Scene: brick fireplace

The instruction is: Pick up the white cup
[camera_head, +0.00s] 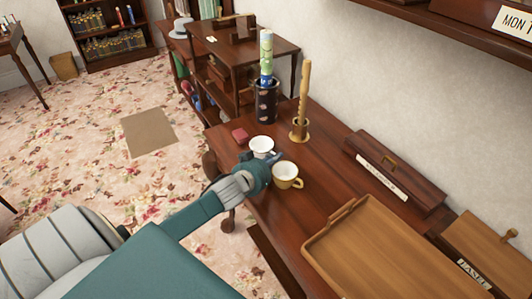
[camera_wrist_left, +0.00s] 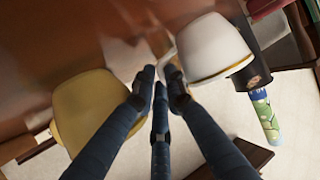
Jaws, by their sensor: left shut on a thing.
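The white cup (camera_head: 262,144) is at the left edge of the dark wooden table (camera_head: 325,150), just beyond my left gripper (camera_head: 268,163). In the left wrist view the white cup (camera_wrist_left: 212,45), with a thin gold rim line, is beside the fingertips. My left gripper (camera_wrist_left: 160,85) is closed on its handle, which is mostly hidden between the fingers. I cannot tell whether the cup is clear of the tabletop. A yellow cup (camera_head: 287,175) stands close on the near right side of the gripper; it also shows in the left wrist view (camera_wrist_left: 88,105).
A small red box (camera_head: 240,135) lies behind the white cup. A dark canister (camera_head: 265,103) with a green-patterned tube and a wooden stick in a holder (camera_head: 301,105) stand farther back. A wooden tray (camera_head: 365,250) and a labelled box (camera_head: 395,172) fill the right side.

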